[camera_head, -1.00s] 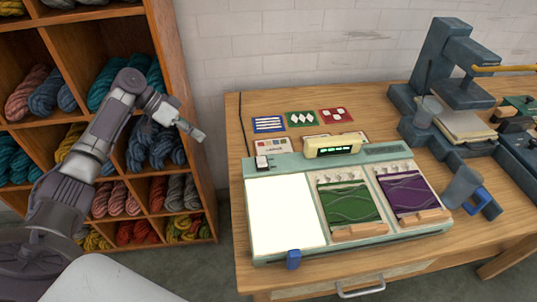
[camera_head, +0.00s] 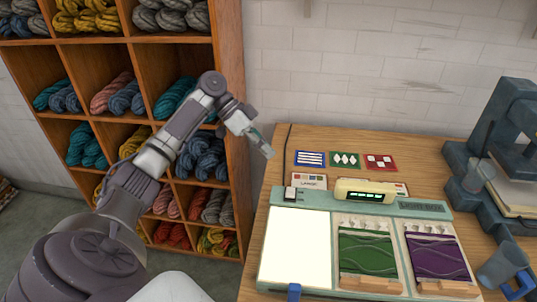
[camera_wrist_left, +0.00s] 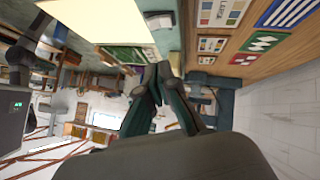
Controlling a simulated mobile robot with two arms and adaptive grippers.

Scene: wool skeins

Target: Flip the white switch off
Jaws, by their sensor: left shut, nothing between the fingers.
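The white switch (camera_head: 290,193) sits on a dark base at the top left corner of the pale green light box (camera_head: 420,207), just above its lit white panel (camera_head: 296,246). Which way the switch is tipped is too small to tell. My left gripper (camera_head: 268,152) is shut and empty, in the air to the upper left of the switch and apart from it. My right gripper is not in view.
Pattern cards in blue (camera_head: 310,158), green (camera_head: 344,160) and red (camera_head: 379,162) lie behind the box. A yellow display unit (camera_head: 366,191) stands on its back edge. A wooden shelf of wool skeins (camera_head: 228,130) is at left.

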